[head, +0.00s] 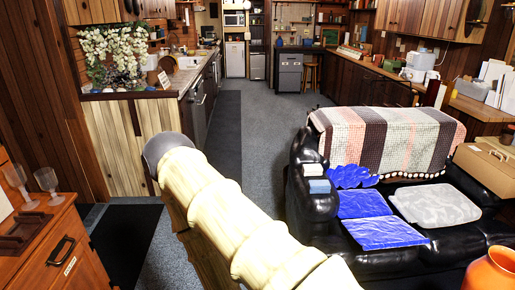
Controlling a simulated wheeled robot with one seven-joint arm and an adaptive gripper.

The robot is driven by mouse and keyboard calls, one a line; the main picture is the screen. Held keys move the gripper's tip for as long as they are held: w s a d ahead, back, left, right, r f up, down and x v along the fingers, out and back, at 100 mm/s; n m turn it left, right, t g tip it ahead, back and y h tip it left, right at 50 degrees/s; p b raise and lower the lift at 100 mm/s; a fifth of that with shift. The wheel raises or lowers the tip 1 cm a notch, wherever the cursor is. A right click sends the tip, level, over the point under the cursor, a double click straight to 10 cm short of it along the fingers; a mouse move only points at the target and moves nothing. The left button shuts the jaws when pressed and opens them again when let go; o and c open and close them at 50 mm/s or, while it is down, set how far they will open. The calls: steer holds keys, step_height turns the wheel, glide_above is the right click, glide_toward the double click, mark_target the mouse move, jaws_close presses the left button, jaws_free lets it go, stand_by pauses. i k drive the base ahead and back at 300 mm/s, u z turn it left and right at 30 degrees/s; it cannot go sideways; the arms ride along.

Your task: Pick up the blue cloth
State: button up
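Shiny, bright blue cloth (363,204) lies on the left seat of a black sofa (420,262). A crumpled blue part (350,177) is at the back of the seat, and a flat blue part (383,233) lies at the front edge. I cannot tell whether these are one cloth or separate pieces. My cream arm crosses the foreground from the bottom, left of the sofa, and ends in a grey part pointing away. My gripper's fingers do not show, and the arm is well apart from the blue cloth.
A grey patterned cushion (436,204) lies right of the cloth. Small blocks (319,186) sit on the sofa's left arm. A striped blanket (390,140) covers the backrest. An orange vase (490,272) is front right, a wooden cabinet (75,262) front left. Carpet (262,140) beyond is clear.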

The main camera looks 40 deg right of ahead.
mark_target(314, 186)
steer(key=z, duration=0.7)
steer(key=i, duration=1.35)
steer(key=z, duration=1)
